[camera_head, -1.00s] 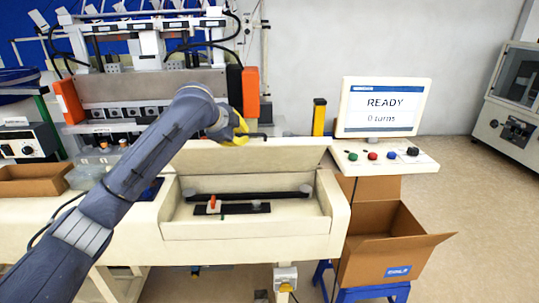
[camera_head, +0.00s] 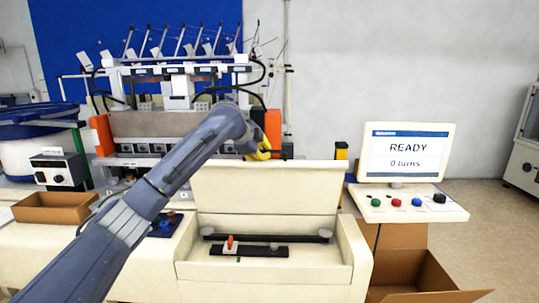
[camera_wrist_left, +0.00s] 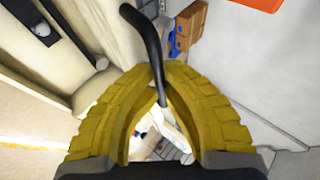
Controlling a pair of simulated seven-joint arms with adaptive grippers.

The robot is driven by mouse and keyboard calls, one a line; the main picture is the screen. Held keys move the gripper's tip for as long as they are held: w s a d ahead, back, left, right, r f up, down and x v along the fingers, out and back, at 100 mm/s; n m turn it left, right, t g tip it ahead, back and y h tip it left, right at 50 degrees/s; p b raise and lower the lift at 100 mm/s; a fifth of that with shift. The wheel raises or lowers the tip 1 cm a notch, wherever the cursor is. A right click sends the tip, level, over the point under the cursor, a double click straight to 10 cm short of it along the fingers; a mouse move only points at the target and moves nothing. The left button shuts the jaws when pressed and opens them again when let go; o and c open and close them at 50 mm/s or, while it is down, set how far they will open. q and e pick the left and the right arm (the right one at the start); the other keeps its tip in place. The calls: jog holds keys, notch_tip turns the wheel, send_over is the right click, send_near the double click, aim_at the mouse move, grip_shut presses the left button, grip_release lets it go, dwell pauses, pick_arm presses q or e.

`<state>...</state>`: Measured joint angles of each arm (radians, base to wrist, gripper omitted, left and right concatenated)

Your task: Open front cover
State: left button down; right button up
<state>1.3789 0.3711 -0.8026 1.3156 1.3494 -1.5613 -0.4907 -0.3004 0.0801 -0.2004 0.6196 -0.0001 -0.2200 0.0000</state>
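The front cover (camera_head: 265,188) is a broad cream panel, raised along the back of an open cream compartment (camera_head: 270,271) in the head view. My left gripper (camera_head: 264,147) is at the cover's top edge, towards its right part. In the left wrist view, my yellow fingers (camera_wrist_left: 161,80) close around a thin black curved handle (camera_wrist_left: 145,32), which passes between their tips. Part of the handle is hidden by the fingers. My right gripper is in neither current view.
Inside the compartment lies a dark bar with an orange-topped piece (camera_head: 230,242). A monitor (camera_head: 405,152) reading READY and a button panel (camera_head: 410,203) stand at right. A cardboard box (camera_head: 420,275) is below them. The machine with orange ends (camera_head: 103,134) stands behind my left arm.

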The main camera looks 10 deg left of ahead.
pick_arm(q)
jog(key=shift+f, duration=0.15)
jog(key=c, duration=1.5)
grip_release()
jog(key=shift+a, duration=0.1)
jog(key=v, duration=1.2)
